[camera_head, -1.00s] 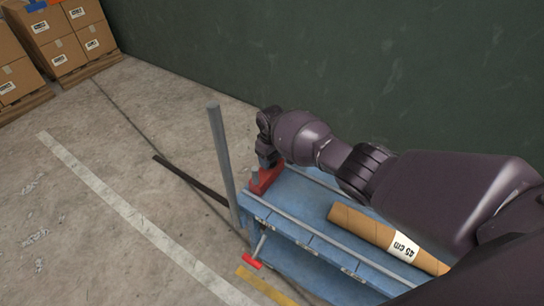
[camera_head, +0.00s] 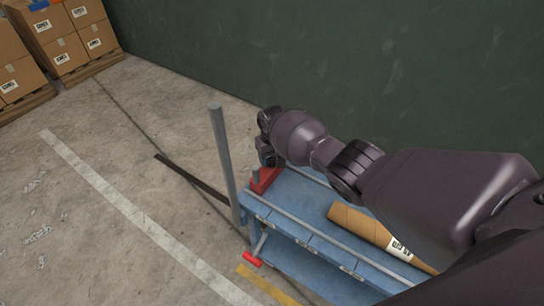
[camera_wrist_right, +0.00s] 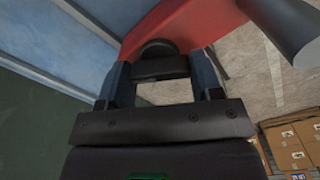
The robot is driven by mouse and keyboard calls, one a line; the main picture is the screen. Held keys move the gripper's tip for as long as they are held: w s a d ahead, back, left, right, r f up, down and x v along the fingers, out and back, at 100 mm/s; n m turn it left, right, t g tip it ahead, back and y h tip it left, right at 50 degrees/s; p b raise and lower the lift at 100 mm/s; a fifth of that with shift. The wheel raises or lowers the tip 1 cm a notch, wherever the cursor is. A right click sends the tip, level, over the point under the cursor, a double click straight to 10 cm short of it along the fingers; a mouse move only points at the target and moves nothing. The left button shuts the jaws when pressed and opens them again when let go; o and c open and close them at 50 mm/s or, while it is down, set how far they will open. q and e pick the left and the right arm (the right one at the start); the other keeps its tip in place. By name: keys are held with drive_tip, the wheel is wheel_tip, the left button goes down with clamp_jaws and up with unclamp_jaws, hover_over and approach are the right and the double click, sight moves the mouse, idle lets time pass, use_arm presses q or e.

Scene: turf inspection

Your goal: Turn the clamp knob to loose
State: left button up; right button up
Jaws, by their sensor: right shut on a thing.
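The red clamp (camera_head: 264,181) sits at the far left corner of the blue cart, by the grey upright post. My right gripper (camera_head: 267,157) is at the clamp's top, reaching in from the right. In the right wrist view the clamp's red body (camera_wrist_right: 190,22) fills the top, and a dark round knob (camera_wrist_right: 158,47) shows between the two fingers of my right gripper (camera_wrist_right: 161,68). The fingers are shut on the knob. In the head view the hand hides the knob, and I cannot read its turned position. My left gripper is in neither view.
The blue cart (camera_head: 293,213) has a front rail and a lower shelf. A grey post (camera_head: 224,165) rises at its left corner. A cardboard tube (camera_head: 361,225) with a label lies on top, partly behind my arm. A dark green wall stands behind; boxes (camera_head: 61,37) are far left.

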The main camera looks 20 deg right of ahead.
sight(272, 157)
drive_tip(key=o, duration=0.9)
wheel_tip(272, 157, up, 10)
drive_tip(key=p, duration=0.4)
drive_tip(key=shift+f, duration=0.1)
drive_tip(key=shift+r, duration=0.55)
